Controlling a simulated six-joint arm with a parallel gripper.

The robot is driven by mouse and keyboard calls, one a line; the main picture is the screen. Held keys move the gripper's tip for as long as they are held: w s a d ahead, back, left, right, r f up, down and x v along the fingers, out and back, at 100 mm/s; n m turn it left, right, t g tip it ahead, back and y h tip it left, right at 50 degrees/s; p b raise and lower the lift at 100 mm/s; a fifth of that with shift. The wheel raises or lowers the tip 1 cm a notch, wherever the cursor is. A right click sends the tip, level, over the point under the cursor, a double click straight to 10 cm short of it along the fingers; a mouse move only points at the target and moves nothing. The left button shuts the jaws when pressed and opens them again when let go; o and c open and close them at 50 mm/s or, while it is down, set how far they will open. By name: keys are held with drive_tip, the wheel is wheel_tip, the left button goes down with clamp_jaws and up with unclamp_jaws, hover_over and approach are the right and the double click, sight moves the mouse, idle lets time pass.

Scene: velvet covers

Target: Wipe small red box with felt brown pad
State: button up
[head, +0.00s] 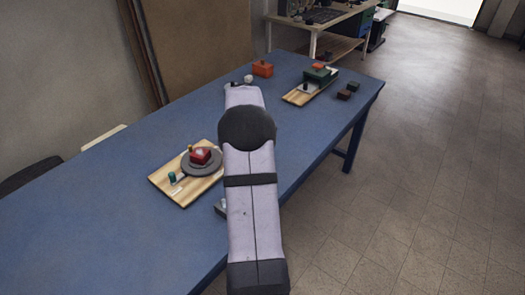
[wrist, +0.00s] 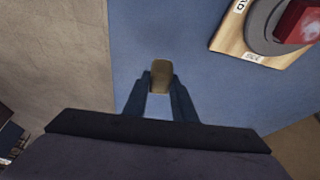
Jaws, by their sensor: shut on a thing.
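My gripper (wrist: 160,90) is shut on a small brown pad (wrist: 161,76), held between its fingertips above the blue table. In the head view my own arm hides the gripper and the pad. A small red box (head: 200,155) with a whitish patch on top sits on a grey round disc (head: 187,168) on a wooden board (head: 191,196). In the wrist view the red box (wrist: 300,24) is at the upper right corner, partly cut off, apart from the pad.
The blue table (head: 115,205) has bare room around the board. A green block (head: 173,177) stands on the board's left side. Farther back are an orange-red box (head: 263,69), a second board with a green box (head: 318,73), and two small dark blocks (head: 344,95). A wall borders the left.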

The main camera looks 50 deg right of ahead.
drive_tip(key=o, duration=0.4)
drive_tip(key=c, duration=0.3)
drive_tip(key=shift+w+a+r+p, duration=0.25)
drive_tip(key=shift+r+p, duration=0.35)
drive_tip(key=shift+p, duration=0.15)
drive_tip(key=shift+w+a+p, duration=0.15)
drive_tip(key=shift+a+p, duration=0.2)
drive_tip(key=shift+p, duration=0.3)
drive_tip(key=w+a+r+n+t+y+p, duration=0.1)
drive_tip(key=w+a+n+p, duration=0.1)
drive_tip(key=w+n, duration=0.3)
drive_tip(key=w+a+r+n+t+y+p, duration=0.1)
drive_tip(key=w+a+n+y+p, duration=0.1)
drive_tip(key=w+a+n, duration=0.2)
drive_tip(key=w+a+r+n+t+y+p, duration=0.1)
drive_tip(key=w+a+r+n+t+p, duration=0.1)
drive_tip(key=w+n, duration=0.5)
drive_tip(key=shift+w+a+n+y+p, duration=0.15)
drive_tip(key=shift+a+n+y+p, duration=0.25)
drive_tip(key=shift+a+n+p, duration=0.45)
drive_tip(key=shift+d+b, duration=0.15)
drive_tip(key=shift+b, duration=0.15)
